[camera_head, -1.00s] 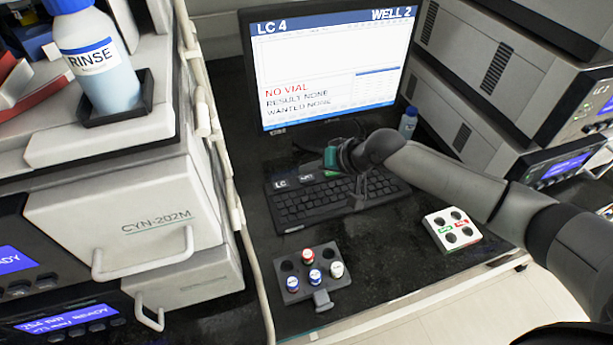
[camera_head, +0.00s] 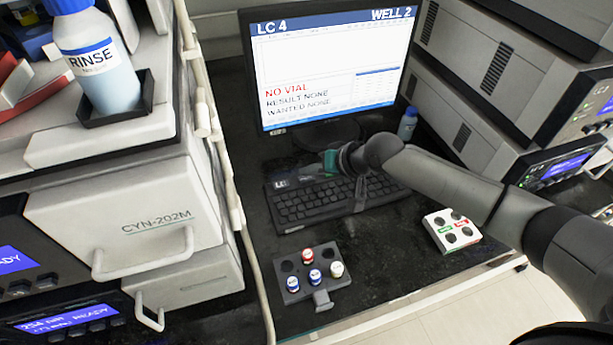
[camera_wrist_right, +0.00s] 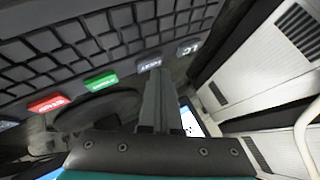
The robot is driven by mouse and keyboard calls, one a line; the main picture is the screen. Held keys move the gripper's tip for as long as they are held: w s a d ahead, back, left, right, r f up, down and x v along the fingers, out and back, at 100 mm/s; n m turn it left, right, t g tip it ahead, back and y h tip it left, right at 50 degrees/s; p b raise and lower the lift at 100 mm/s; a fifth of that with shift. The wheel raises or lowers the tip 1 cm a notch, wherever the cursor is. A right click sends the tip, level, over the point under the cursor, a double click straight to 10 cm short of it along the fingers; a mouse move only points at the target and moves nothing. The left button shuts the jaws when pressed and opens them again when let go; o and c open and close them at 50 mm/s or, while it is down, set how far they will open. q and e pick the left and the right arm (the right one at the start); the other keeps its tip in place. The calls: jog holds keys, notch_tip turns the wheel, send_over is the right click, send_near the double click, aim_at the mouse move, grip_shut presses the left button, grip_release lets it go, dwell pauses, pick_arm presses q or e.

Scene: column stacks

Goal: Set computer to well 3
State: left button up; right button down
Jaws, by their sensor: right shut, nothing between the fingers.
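The computer monitor (camera_head: 330,60) reads LC 4 at the top left and WELL 2 at the top right, with NO VIAL, RESULT NONE and WANTED NONE below. The black keyboard (camera_head: 320,205) lies in front of it. My right gripper (camera_head: 310,172) is shut and empty over the keyboard's back edge. The LC key (camera_wrist_right: 188,47), a green key (camera_wrist_right: 101,81) and a red key (camera_wrist_right: 50,103) sit in the same row. My left gripper is not in view.
A dark vial rack (camera_head: 312,285) with several capped vials stands in front of the keyboard. A white block (camera_head: 452,230) with round holes is at the right. A small blue bottle (camera_head: 408,123) stands beside the monitor. Instruments (camera_head: 140,225) flank both sides.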

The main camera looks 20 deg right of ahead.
jog(key=shift+f, duration=0.45)
dwell(0.5)
jog(key=shift+r, duration=0.1)
jog(key=shift+r+p, duration=0.8)
jog(key=shift+p, duration=0.15)
notch_tip(320, 180, up, 5)
jog(key=p, duration=0.5)
dwell(1.9)
